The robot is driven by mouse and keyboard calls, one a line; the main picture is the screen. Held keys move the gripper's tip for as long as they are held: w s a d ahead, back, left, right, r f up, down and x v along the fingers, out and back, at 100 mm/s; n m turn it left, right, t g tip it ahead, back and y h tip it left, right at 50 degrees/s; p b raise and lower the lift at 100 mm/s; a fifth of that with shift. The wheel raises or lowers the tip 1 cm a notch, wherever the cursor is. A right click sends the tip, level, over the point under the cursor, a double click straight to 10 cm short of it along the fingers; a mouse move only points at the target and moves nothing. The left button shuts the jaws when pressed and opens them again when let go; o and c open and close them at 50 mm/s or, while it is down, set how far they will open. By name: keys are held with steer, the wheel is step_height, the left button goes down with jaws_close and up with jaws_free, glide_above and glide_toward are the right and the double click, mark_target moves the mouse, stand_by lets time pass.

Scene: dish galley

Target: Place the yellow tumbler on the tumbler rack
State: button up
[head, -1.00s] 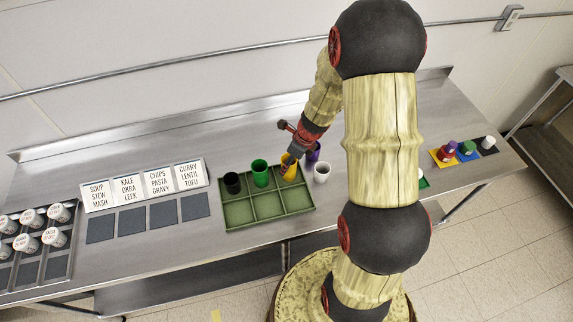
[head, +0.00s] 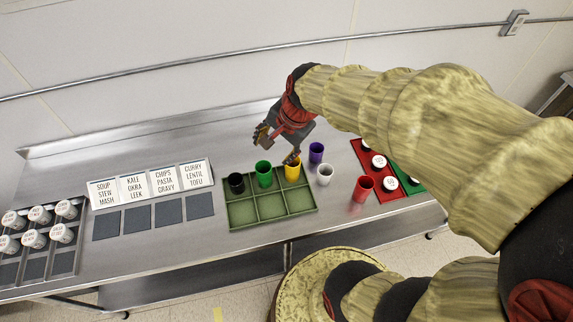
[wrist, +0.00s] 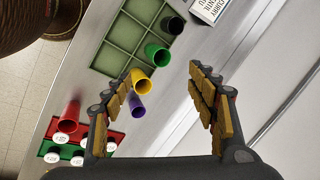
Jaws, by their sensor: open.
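The yellow tumbler (head: 292,171) stands upright in the back right compartment of the green tumbler rack (head: 271,221). In the wrist view the yellow tumbler (wrist: 141,82) shows near the left finger, apart from the pads as far as I can tell. My gripper (head: 279,144) is open and empty, raised behind and above the rack. In the wrist view its two fingers (wrist: 160,100) are spread wide. A black tumbler (head: 236,183) and a green tumbler (head: 264,174) stand in the other back compartments. The front compartments are empty.
A purple tumbler (head: 316,152), a white tumbler (head: 324,175) and a red tumbler (head: 363,188) stand right of the rack. Red and green mats (head: 393,193) hold white-topped items. Word cards (head: 150,182) and dark squares lie left. A wall is behind the counter.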

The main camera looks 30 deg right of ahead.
steer(key=s+a+r+n+t+h, duration=0.1)
steer(key=s+a+r+n, duration=0.2)
steer(key=s+r+n, duration=0.5)
steer(key=s+n, duration=0.4)
steer(key=n, duration=0.1)
steer(key=shift+a+r+t, duration=0.3)
steer(key=shift+a+r, duration=0.05)
steer(key=shift+r, duration=0.05)
steer(key=shift+f, duration=0.1)
